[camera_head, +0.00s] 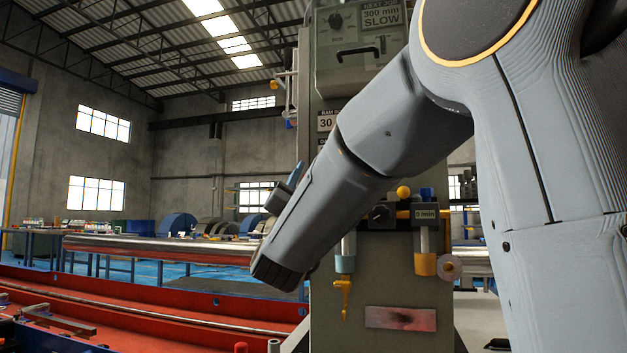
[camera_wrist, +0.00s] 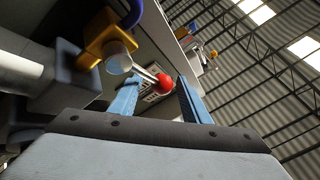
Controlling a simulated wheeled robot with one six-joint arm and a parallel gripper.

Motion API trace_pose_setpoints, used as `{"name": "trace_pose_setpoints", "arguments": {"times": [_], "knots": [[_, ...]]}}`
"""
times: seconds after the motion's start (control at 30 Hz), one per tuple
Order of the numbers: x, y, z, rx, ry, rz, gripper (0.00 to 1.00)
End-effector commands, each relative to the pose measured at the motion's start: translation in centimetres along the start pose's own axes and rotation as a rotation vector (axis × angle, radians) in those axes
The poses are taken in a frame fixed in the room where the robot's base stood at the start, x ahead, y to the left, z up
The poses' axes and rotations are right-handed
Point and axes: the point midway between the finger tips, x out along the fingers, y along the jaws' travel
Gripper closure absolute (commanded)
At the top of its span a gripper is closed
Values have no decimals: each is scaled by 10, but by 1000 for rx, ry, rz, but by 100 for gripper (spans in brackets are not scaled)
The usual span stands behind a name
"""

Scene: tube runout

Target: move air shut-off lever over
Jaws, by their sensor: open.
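In the wrist view, a lever with a red ball knob (camera_wrist: 165,81) and a pale rod reaches from a round grey hub (camera_wrist: 118,64) on a yellow valve body (camera_wrist: 105,38). My gripper (camera_wrist: 157,79) is open, its two blue fingers apart. The red knob shows in the gap between the fingers, nearer the right one. Whether either finger touches it I cannot tell. In the head view my arm covers the middle of the grey-green column (camera_head: 380,275), and I cannot make out this lever there.
A red trough (camera_head: 150,320) runs at lower left. In the wrist view, a grey cylinder (camera_wrist: 35,75) is close at left.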

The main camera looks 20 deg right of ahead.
Motion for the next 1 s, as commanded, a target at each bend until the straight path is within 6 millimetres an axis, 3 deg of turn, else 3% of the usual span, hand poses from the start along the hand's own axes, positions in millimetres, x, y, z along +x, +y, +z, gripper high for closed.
{"name": "trace_pose_setpoints", "arguments": {"times": [0.5, 1.0], "knots": [[-71, 0, 0, 0, -2, 1, 57], [-77, 1, -1, -1, -1, 1, 57]]}}
